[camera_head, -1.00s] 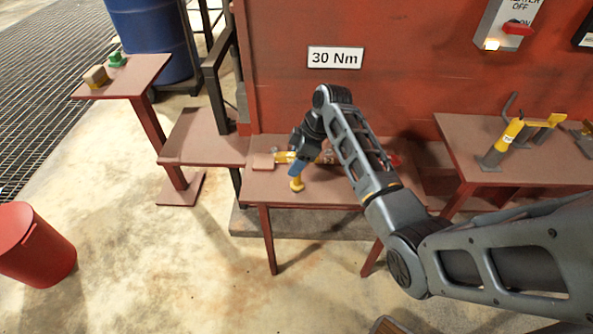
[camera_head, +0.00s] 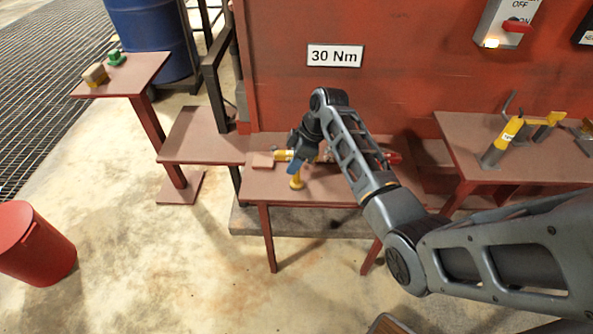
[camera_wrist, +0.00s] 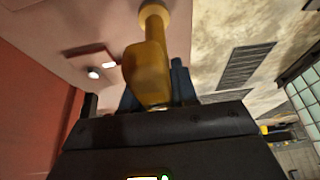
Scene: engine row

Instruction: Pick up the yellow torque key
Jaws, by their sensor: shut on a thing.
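The yellow torque key (camera_head: 296,181) is at the front part of the small red-brown table (camera_head: 330,190) under the "30 Nm" sign. My gripper (camera_head: 299,168) reaches down to it from above, its blue fingers at the key's upper part. In the wrist view, the yellow key (camera_wrist: 150,65) stands out from between my fingers (camera_wrist: 157,88), which are shut on it. Its narrow stem and round end point away toward the table surface. I cannot tell whether that end touches the table.
A yellow-and-red tool (camera_head: 283,155) lies on the same table behind my gripper, beside a flat pinkish block (camera_head: 262,160). The table on the right (camera_head: 530,165) bears yellow-and-grey tools. A red bin (camera_head: 35,243) stands at left.

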